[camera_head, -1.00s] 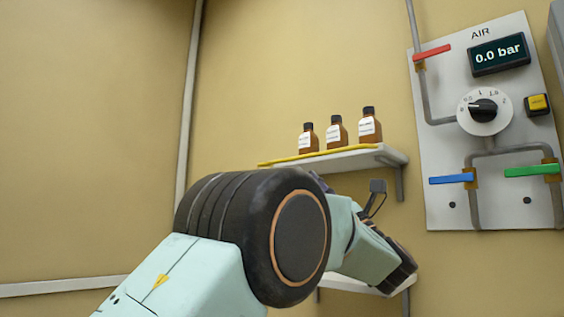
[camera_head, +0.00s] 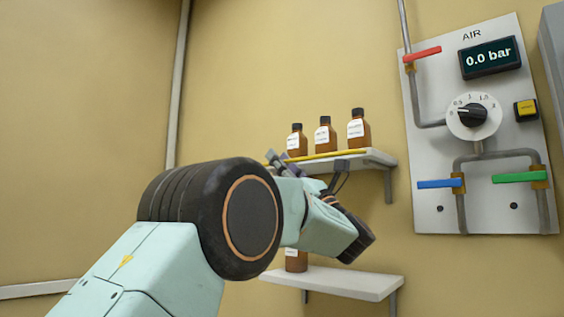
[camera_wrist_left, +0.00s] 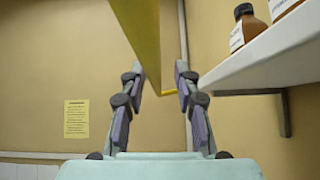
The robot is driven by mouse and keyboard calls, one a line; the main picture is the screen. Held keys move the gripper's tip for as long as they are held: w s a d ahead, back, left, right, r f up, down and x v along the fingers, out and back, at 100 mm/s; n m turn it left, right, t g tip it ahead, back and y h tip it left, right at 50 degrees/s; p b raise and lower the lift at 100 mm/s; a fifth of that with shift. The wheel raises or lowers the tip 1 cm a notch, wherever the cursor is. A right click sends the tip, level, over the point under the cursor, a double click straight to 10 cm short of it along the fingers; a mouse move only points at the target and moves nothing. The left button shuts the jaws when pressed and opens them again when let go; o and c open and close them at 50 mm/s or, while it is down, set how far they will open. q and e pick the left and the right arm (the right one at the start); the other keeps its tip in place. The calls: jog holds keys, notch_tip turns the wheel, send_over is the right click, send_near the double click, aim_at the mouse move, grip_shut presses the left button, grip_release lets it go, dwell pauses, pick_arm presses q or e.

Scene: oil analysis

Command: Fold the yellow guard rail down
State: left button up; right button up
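The yellow guard rail (camera_head: 342,154) runs along the front edge of the upper shelf (camera_head: 378,162), in front of the bottles. My left gripper (camera_head: 275,160) is at the rail's left end, partly hidden by my own arm. In the left wrist view, a broad yellow bar (camera_wrist_left: 143,30) comes down from the top and narrows toward the gap between my left fingertips (camera_wrist_left: 160,75). The fingers stand apart, one on each side of its lower end, and contact cannot be told. My right gripper is not in view.
Several brown bottles, among them a middle one (camera_head: 325,136), stand on the upper shelf. A lower shelf (camera_head: 345,284) holds another bottle (camera_head: 296,261), partly hidden by my arm. The air panel (camera_head: 480,130) is at right, reading 0.0 bar.

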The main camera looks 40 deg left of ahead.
pick_arm(q)
jog(key=shift+d, duration=0.25)
jog(key=shift+c, duration=0.2)
jog(key=shift+s+a+r, duration=0.1)
jog(key=shift+c, duration=0.8)
jog(key=shift+s+a, duration=0.15)
jog(key=shift+a, duration=0.6)
jog(key=shift+c, duration=1.4)
jog(key=shift+a+f, duration=0.1)
jog(key=shift+f, duration=0.1)
jog(key=shift+c, duration=0.8)
jog(key=shift+w+d, duration=0.25)
jog(key=shift+d, duration=0.05)
grip_shut()
jog(key=shift+s, duration=0.15)
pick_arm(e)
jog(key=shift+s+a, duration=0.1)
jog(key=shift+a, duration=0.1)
pick_arm(q)
jog(key=shift+a, duration=0.1)
